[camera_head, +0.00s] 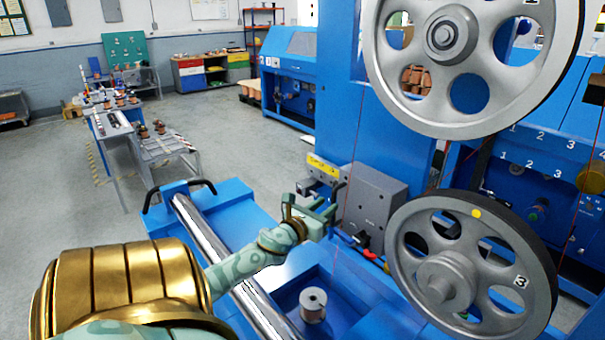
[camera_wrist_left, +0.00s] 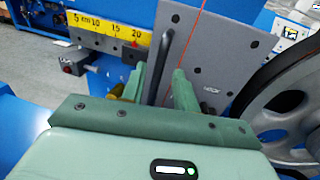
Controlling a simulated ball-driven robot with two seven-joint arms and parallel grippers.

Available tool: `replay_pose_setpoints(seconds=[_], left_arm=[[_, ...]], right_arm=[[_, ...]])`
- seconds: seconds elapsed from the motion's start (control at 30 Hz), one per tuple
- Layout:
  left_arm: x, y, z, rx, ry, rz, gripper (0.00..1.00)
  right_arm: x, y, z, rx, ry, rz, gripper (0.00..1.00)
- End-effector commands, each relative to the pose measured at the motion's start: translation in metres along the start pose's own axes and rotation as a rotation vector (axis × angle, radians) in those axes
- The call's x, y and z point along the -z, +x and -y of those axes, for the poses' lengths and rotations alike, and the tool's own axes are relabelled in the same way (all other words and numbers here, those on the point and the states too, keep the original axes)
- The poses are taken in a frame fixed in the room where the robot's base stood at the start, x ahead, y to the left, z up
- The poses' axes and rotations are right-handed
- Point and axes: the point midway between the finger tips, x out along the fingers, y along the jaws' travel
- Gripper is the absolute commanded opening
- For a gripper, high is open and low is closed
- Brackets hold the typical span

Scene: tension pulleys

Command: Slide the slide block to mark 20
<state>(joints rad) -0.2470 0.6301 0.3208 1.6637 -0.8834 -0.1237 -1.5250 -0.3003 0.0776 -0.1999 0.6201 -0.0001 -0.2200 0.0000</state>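The slide block (camera_head: 372,205) is a grey plate-like block with several dark holes; it also shows in the left wrist view (camera_wrist_left: 216,60). A dark upright handle bar (camera_wrist_left: 166,62) stands at its left side. A yellow scale (camera_wrist_left: 100,22) marked 5, 10, 15 and 20 lies left of the block, and the block's left edge is just right of the 20. The scale is small in the head view (camera_head: 322,165). My left gripper (camera_head: 328,214) is open, its green fingers (camera_wrist_left: 160,74) apart on either side of the bar in the picture. Contact cannot be told. My right gripper is not in view.
Two large grey spoked wheels, upper (camera_head: 470,60) and lower (camera_head: 470,265), stand right of the block. A thin red wire (camera_wrist_left: 190,50) runs in front of the block. A polished rod (camera_head: 225,255) and a small metal spool (camera_head: 313,304) are on the blue machine bed.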

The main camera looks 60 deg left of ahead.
Motion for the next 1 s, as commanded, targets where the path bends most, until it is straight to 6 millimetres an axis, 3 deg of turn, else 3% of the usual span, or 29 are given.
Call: replay_pose_setpoints(seconds=[0.2, 0.4, 0.6, 1.0], left_arm=[[0.002, -0.063, 0.0, -0.001, -0.001, -0.004, 0.3], [0.002, -0.101, -0.001, -0.002, 0.0, -0.002, 0.3], [0.0, -0.116, -0.001, -0.001, 0.0, 0.0, 0.3], [0.0, -0.116, -0.001, -0.001, 0.0, 0.0, 0.3]], right_arm=[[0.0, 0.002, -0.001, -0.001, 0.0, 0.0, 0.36], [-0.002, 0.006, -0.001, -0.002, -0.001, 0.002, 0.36], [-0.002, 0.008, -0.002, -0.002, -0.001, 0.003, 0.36], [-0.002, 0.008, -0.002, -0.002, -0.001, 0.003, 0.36]])
